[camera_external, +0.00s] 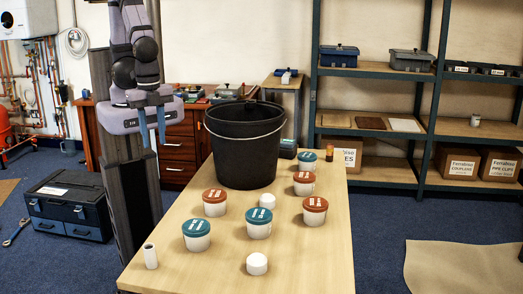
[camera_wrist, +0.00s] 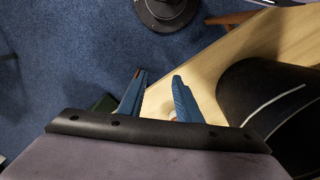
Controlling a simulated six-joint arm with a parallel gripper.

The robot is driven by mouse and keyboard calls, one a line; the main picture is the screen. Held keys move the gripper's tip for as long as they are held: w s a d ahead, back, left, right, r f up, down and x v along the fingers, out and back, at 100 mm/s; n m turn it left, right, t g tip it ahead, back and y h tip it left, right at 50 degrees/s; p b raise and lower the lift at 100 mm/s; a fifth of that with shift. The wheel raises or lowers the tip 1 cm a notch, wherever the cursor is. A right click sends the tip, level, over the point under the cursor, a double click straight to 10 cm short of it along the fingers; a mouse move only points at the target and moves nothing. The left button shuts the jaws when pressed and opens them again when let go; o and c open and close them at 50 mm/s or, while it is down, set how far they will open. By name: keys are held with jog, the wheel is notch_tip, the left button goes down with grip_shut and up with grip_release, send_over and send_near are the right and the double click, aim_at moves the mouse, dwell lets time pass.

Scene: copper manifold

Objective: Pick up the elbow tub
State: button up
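Several white tubs stand upright on the wooden table. Some have teal lids: front left tub (camera_external: 196,236), middle tub (camera_external: 258,224), back tub (camera_external: 307,163). Others have rust-red lids: left tub (camera_external: 215,204), right tub (camera_external: 315,212), and one behind it (camera_external: 304,184). The lid labels are too small to read, so I cannot tell which is the elbow tub. My gripper (camera_external: 152,128) hangs fingers-down, left of the table and well above the tubs. In the wrist view my gripper (camera_wrist: 159,76) has its blue fingers apart, with no object held.
A large black bucket (camera_external: 246,155) stands behind the tubs; its dark side shows in the wrist view (camera_wrist: 250,90). A white cylinder (camera_external: 150,256) and small white pieces (camera_external: 257,264) (camera_external: 267,201) stand on the table. A small amber bottle (camera_external: 329,153) is at the back right edge.

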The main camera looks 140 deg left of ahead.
dwell(0.4)
jog(key=o, duration=1.1)
jog(key=shift+o, duration=0.2)
jog(key=m+t+h+b, duration=0.2)
jog(key=m+t+b, duration=0.2)
jog(key=m, duration=0.1)
send_over(196, 225)
jog(key=s+a, duration=0.1)
jog(key=s, duration=0.1)
jog(key=f, duration=0.7)
jog(key=shift+s+a+f, duration=0.1)
jog(key=shift+a+f, duration=0.05)
jog(key=shift+a, duration=0.05)
jog(key=shift+p+x, duration=0.3)
jog(key=shift+x, duration=0.75)
jog(key=shift+d+f, duration=0.1)
jog(key=shift+p+x, duration=0.8)
jog(key=shift+x, duration=1.65)
